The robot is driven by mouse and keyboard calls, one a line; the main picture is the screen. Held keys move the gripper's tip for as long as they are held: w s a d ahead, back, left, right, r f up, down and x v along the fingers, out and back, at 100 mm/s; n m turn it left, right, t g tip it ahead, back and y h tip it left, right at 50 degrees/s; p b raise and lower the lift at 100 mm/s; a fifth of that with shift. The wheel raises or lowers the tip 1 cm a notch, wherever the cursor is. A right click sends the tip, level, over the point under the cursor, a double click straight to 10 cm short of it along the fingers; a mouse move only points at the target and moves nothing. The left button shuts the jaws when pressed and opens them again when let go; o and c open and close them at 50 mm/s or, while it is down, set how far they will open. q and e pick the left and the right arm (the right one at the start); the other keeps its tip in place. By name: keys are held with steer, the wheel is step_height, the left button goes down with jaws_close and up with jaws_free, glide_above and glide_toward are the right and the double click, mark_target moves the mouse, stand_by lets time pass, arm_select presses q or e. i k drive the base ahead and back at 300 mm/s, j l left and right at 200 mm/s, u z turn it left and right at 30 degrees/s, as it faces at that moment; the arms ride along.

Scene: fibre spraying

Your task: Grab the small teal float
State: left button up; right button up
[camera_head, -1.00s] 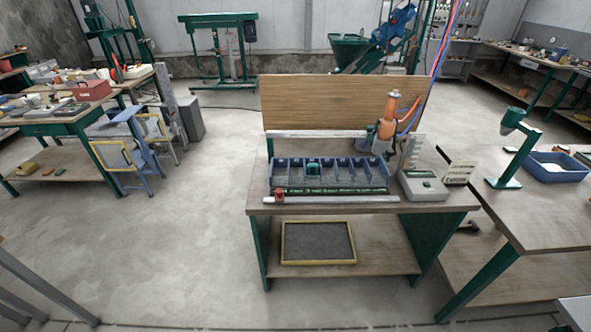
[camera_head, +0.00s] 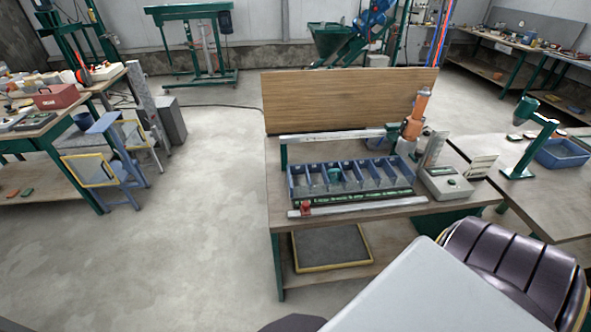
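A small teal piece (camera_head: 335,175), which looks like the float, sits in a blue compartment tray (camera_head: 293,187) on the wooden workbench. It lies toward the left part of the tray; its exact shape is too small to tell. The other compartments look empty at this size. Neither of my grippers shows. A pale grey panel and a dark ribbed part at the lower right look like parts of my own body, and they hide the bench's lower right.
A metal rail with a red block (camera_head: 305,208) runs in front of the tray. A grey box device (camera_head: 446,183) and an orange tool (camera_head: 415,118) stand to its right. A wooden board (camera_head: 345,100) rises behind. A yellow-edged mat (camera_head: 330,247) lies on the lower shelf.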

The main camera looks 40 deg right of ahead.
mark_target(334, 180)
steer(key=i+j+u, duration=0.2)
steer(key=u, duration=0.15)
steer(key=i+u, duration=0.35)
steer(key=i+j, duration=0.15)
steer(key=i, duration=0.55)
steer(key=i+z, duration=1.15)
steer(key=i+j+z, duration=0.1)
steer(key=i+z, duration=0.2)
steer(key=i, duration=0.2)
steer(key=i+z, duration=0.3)
steer(key=z, duration=0.15)
steer(key=i+j+z, duration=0.1)
steer(key=i+z, duration=0.4)
steer(key=z, duration=0.35)
steer(key=i+z, duration=0.15)
steer(key=z, duration=0.25)
steer(key=i+j+z, duration=0.1)
steer(key=z, duration=0.35)
steer(key=j+z, duration=0.1)
steer(key=z, duration=0.35)
steer(key=i+j+z, duration=0.1)
steer(key=z, duration=0.35)
steer(key=i+j+z, duration=0.2)
steer(key=z, duration=0.2)
